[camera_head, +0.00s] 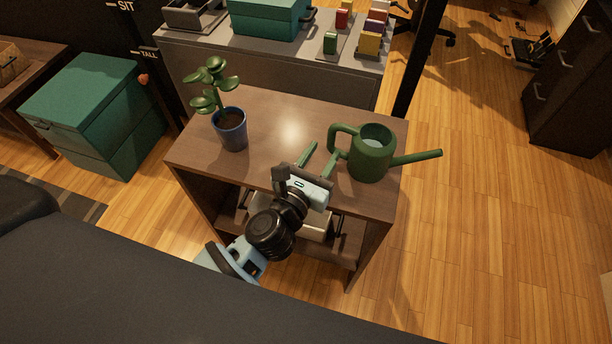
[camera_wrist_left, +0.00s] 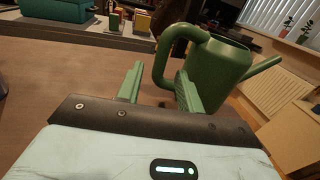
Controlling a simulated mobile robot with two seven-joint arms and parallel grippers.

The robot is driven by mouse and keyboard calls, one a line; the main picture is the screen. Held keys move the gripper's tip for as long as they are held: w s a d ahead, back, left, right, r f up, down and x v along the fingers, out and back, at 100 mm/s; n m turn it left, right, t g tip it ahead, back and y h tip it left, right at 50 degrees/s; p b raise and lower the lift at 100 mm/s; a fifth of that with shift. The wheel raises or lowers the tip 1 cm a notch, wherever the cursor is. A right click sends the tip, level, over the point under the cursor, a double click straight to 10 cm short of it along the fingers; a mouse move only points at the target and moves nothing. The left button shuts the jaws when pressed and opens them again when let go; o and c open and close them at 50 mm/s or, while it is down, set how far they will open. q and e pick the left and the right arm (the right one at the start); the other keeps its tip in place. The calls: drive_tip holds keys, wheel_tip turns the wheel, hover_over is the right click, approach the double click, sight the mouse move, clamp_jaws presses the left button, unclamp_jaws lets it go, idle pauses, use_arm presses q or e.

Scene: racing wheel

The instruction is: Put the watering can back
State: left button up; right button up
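The green watering can (camera_head: 371,158) stands upright on the right end of the brown wooden cabinet top (camera_head: 270,127), its spout pointing right and its handle on the left. My left gripper (camera_head: 325,149) is just left of the can, open and empty, with its green fingers apart. In the left wrist view the can (camera_wrist_left: 217,77) is ahead and to the right. Its handle rises beyond the fingers, and the right finger overlaps the handle's lower part. I cannot tell whether they touch. My right gripper is not in view.
A potted plant (camera_head: 231,129) in a blue pot stands on the left of the same top. Behind is a grey desk (camera_head: 270,62) with a teal box and small coloured boxes. A teal cabinet (camera_head: 98,112) stands to the left. Open wooden floor lies to the right.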

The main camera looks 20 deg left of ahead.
use_arm(q)
drive_tip(key=s, duration=0.3)
drive_tip(key=s+a, duration=0.1)
drive_tip(key=s, duration=0.1)
drive_tip(key=shift+s+f, duration=0.1)
drive_tip(key=shift+s, duration=0.3)
drive_tip(key=shift+s+a, duration=0.15)
drive_tip(key=shift+s, duration=0.55)
drive_tip(key=s+a+f+m+g, duration=0.2)
drive_tip(key=s+f+m, duration=0.5)
drive_tip(key=s+m, duration=0.4)
drive_tip(key=s+a+f+m+g+y, duration=0.1)
drive_tip(key=s+a+f+m+g, duration=0.2)
drive_tip(key=s+f+m+g, duration=0.2)
drive_tip(key=s+a+f+m+g, duration=0.3)
drive_tip(key=s+f+m, duration=0.7)
drive_tip(key=s+m, duration=0.8)
drive_tip(key=shift+a+f+m+g, duration=0.3)
drive_tip(key=shift+m+g, duration=0.2)
drive_tip(key=shift+m, duration=0.4)
